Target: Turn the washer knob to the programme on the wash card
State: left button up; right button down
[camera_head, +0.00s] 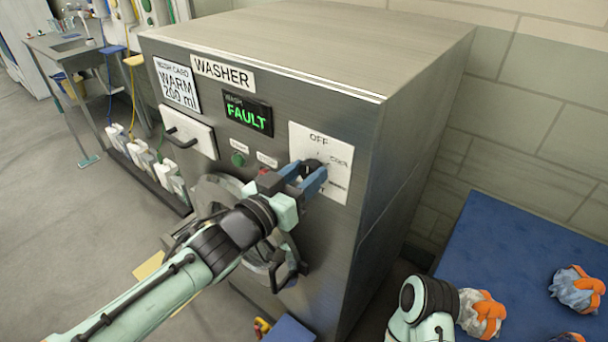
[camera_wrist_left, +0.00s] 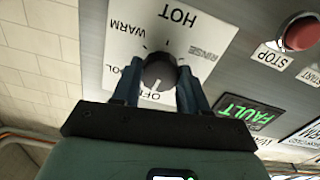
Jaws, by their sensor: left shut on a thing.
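The washer (camera_head: 340,75) is a grey metal cabinet. Its wash card (camera_head: 178,84) reads "WARM 200 ml". The dark round knob (camera_head: 311,166) sits on a white dial plate (camera_head: 337,187), with OFF at its top. My left gripper (camera_head: 314,174) is shut on the knob (camera_wrist_left: 160,70), its blue fingers (camera_wrist_left: 156,88) on either side. In the left wrist view the dial appears upside down, with OFF, COOL, WARM, HOT and RINSE around the knob. The knob's white mark appears to point toward OFF. My right arm shows at the bottom right; its gripper is out of view.
The display (camera_head: 247,114) reads "FAULT" in green. A green button (camera_head: 238,159) and a red stop button (camera_wrist_left: 301,31) sit beside the dial. A closed drawer (camera_head: 187,132) is at left, a round door below. Bundles (camera_head: 577,289) lie on a blue surface (camera_head: 510,240).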

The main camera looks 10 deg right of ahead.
pick_arm(q)
jog(key=m+b, duration=0.1)
jog(key=m, duration=0.5)
jog(key=shift+f, duration=0.1)
jog(key=m+b, duration=0.1)
jog(key=m, duration=0.4)
jog(key=shift+m, duration=0.3)
jog(key=m+b, duration=0.1)
jog(key=m, duration=0.4)
jog(key=m+b, duration=0.1)
jog(key=m, duration=0.4)
jog(key=shift+m+b, duration=0.3)
pick_arm(e)
jog(key=f, duration=0.1)
jog(key=w+f, duration=0.1)
jog(key=f, duration=0.1)
jog(key=shift+w+f+t, duration=0.25)
jog(key=shift+f+t, duration=0.05)
jog(key=shift+t, duration=0.1)
pick_arm(q)
jog(key=o, duration=1.1)
jog(key=shift+c, duration=0.2)
